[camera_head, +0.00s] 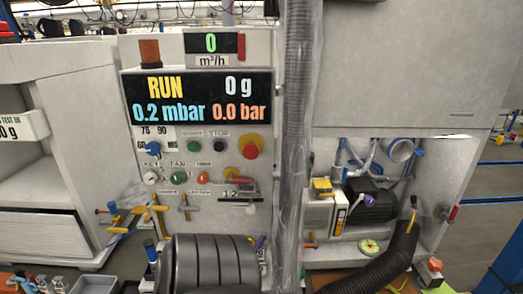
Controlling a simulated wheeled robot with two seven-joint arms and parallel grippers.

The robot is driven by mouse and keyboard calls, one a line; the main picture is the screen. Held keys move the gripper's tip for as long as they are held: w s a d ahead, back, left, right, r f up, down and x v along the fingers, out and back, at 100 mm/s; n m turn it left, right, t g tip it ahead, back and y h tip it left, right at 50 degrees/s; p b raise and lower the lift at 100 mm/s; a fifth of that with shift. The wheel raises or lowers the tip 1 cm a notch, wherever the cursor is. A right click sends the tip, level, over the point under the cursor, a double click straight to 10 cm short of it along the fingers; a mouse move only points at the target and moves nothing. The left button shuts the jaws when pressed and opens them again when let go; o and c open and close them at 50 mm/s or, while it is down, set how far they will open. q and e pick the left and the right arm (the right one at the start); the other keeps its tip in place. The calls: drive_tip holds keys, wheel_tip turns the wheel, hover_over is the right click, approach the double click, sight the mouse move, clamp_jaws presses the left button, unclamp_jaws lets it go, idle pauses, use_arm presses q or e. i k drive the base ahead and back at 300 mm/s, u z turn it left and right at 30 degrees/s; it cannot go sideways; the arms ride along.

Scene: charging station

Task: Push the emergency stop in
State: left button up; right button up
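The emergency stop (251,149) is a red round button on a yellow ring. It sits at the right of the control panel (215,205), below the display. I cannot tell from this angle how far in the button sits. Neither of my grippers shows in the head view.
The display (163,86) reads RUN, 0 g, 0.2 mbar and 0.0 bar. A grey corrugated hose (296,110) runs vertically just right of the button. Several smaller knobs and T-handled valves surround it. A dark ribbed cylinder (212,265) stands below the panel.

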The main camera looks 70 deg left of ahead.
sight(251, 150)
drive_tip(key=i, duration=0.9)
drive_tip(key=u, duration=1.75)
